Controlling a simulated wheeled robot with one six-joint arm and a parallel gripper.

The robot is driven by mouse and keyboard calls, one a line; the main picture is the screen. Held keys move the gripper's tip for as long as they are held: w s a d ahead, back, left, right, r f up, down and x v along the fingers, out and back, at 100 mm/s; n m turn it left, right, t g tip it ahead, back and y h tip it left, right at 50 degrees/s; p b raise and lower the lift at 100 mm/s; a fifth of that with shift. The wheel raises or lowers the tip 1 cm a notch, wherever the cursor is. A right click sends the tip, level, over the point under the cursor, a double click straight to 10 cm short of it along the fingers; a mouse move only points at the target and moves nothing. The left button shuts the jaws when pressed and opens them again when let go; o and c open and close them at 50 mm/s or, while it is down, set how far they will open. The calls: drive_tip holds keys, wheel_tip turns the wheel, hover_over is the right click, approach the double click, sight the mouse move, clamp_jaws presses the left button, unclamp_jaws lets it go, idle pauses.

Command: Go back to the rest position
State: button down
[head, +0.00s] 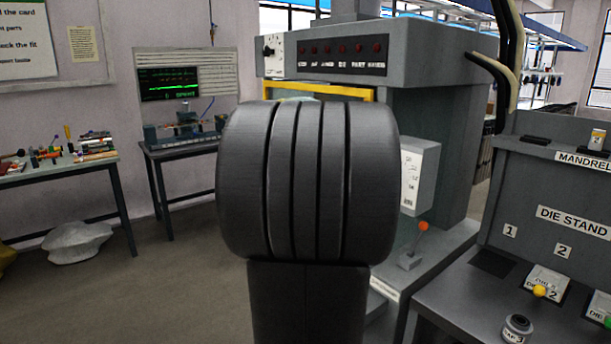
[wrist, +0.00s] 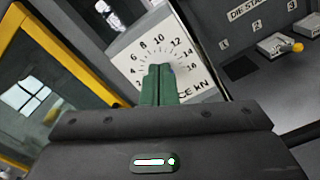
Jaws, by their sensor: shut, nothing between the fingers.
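My gripper (wrist: 158,84) shows in the wrist view with its two green fingers together and nothing held. In that view the fingers stand in front of a white dial (wrist: 190,50) numbered in kN, partly covering it. I cannot tell whether they touch it. In the head view my own dark arm fills the middle and hides the gripper. The dial's box (head: 421,178) shows there to the right of my arm, on the side of a large grey machine (head: 440,60).
A die stand (head: 545,185) with numbered places is at the right. Two worktables, one (head: 60,176) with loose tools, stand at the left. The floor (head: 150,290) at the front left is clear.

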drive_tip(key=shift+v, duration=1.2)
